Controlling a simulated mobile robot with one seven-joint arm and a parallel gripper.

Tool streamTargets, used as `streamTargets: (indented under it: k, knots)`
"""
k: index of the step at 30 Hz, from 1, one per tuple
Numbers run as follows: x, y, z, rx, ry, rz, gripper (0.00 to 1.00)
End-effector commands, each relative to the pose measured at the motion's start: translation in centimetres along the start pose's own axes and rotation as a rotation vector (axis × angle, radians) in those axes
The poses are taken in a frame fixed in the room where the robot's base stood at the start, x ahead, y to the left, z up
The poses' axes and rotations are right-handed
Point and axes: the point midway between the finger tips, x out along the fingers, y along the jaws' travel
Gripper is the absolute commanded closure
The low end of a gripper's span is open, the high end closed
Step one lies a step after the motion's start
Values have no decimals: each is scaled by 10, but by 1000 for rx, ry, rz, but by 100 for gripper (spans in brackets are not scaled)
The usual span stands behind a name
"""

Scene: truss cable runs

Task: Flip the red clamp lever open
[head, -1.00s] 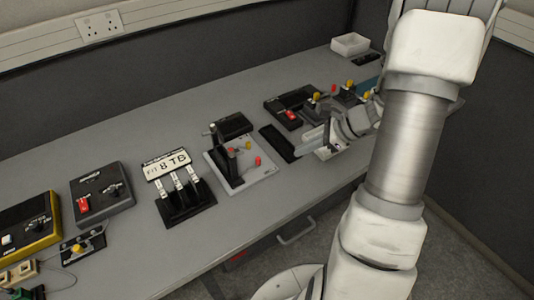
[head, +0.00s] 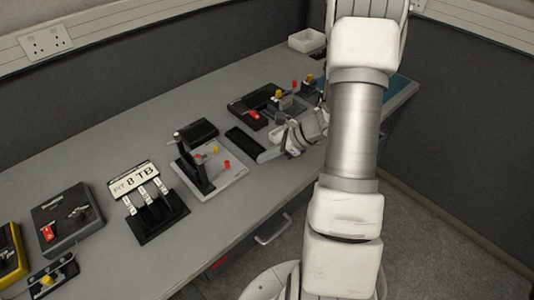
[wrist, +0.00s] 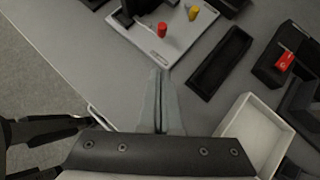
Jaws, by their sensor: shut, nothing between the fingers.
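A white plate (head: 225,180) on the bench carries a black upright clamp (head: 192,168) with a small reddish part near its middle. A red-tipped peg (head: 227,165) and a yellow-tipped peg (head: 215,150) stand on the plate. The wrist view shows the plate (wrist: 140,38), the red tip (wrist: 162,30) and the yellow tip (wrist: 193,13); the clamp is mostly cut off at the top. Which red part is the clamp lever is unclear. My gripper (head: 262,157) is shut and empty, just right of the plate. Its fingers (wrist: 160,75) point towards the plate's near edge.
A black tray (wrist: 220,62) lies right of the plate. A white open box (wrist: 250,130) is close beside my gripper. A black unit with a red switch (head: 254,115) stands behind. Left are a triple-lever block (head: 160,215) and a grey box (head: 70,215).

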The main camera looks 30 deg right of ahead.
Motion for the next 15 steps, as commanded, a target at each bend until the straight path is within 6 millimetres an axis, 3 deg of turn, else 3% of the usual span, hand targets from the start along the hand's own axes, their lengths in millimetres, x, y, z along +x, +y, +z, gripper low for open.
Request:
streamTargets:
  k: [3,8,15]
  knots:
    - [30,1,-1,1,0,6,100]
    - [62,1,-1,0,1,4,100]
    - [82,0,23,-1,0,1,100]
